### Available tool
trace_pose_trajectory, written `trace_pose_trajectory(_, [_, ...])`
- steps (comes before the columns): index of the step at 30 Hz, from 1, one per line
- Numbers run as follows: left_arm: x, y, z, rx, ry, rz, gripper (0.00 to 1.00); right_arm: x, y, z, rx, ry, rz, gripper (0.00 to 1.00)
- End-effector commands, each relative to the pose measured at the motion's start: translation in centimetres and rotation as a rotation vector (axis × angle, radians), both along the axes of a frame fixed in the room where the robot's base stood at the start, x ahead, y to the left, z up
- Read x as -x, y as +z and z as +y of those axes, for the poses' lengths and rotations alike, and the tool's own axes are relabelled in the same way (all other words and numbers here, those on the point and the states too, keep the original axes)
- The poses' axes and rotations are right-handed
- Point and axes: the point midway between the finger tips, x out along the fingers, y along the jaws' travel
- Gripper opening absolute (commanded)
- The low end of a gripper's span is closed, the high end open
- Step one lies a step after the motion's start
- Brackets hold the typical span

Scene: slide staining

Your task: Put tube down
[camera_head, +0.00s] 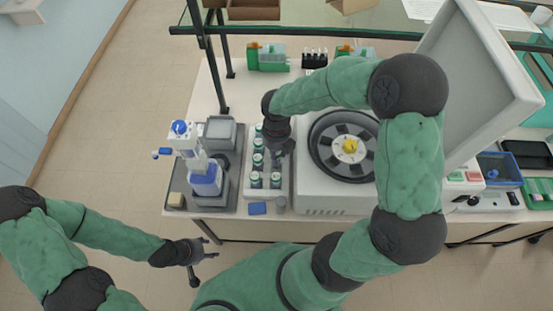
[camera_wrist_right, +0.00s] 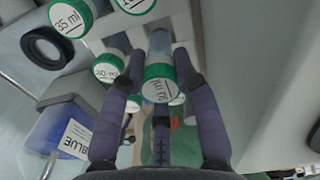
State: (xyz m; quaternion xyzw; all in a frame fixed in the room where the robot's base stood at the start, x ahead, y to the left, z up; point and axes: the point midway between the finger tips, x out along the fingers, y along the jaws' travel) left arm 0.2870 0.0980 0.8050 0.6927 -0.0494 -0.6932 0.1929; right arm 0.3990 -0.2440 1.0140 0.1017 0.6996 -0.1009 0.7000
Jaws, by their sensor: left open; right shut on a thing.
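In the right wrist view, a clear tube with a green cap and white lettered top (camera_wrist_right: 159,82) sits between the fingers of my right gripper (camera_wrist_right: 160,66), which is shut on it. In the head view my right gripper (camera_head: 284,150) is over the right side of a pale tube rack (camera_head: 266,188); the held tube is mostly hidden there. Other green-capped tubes (camera_head: 257,160) stand in the rack's left column and front. Whether the held tube touches the rack I cannot tell. My left gripper (camera_head: 203,251) is open and empty, in front of the table.
A centrifuge (camera_head: 323,200) with its lid raised stands right of the rack. In the right wrist view, a bottle labelled BLUE (camera_wrist_right: 60,130) shows at lower left.

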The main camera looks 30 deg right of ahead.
Motion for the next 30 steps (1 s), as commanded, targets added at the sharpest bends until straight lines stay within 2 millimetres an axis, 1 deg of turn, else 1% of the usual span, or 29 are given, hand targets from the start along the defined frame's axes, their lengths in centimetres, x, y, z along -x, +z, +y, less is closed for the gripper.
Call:
trace_pose_trajectory(6, [0.0,-0.8,0.0,0.0,0.0,0.0,0.54,0.1,-2.9,0.0,0.0,0.001,0.004,0.01])
trace_pose_trajectory(8, [0.0,-0.9,0.0,0.0,0.0,0.0,0.54,0.1,-3.4,0.0,0.0,0.0,0.004,0.01])
trace_pose_trajectory(16, [0.0,-0.8,0.0,0.0,0.0,0.0,0.54,0.1,-3.5,0.0,0.0,0.0,0.001,0.01])
trace_pose_trajectory(26, [0.0,-1.1,0.0,0.0,0.0,0.0,0.54,0.1,-4.3,0.0,0.0,0.001,0.002,0.01])
trace_pose_trajectory(27, [0.0,-1.1,0.0,0.0,0.0,0.0,0.54,0.1,-4.3,0.0,0.0,0.001,0.002,0.39])
trace_pose_trajectory(29, [0.0,-1.1,0.0,0.0,0.0,0.0,0.54,0.1,-4.3,0.0,0.0,0.001,0.002,0.54])
trace_pose_trajectory(30, [0.0,-1.1,0.0,0.0,0.0,0.0,0.54,0.1,-4.3,0.0,-0.001,0.001,0.002,0.54])
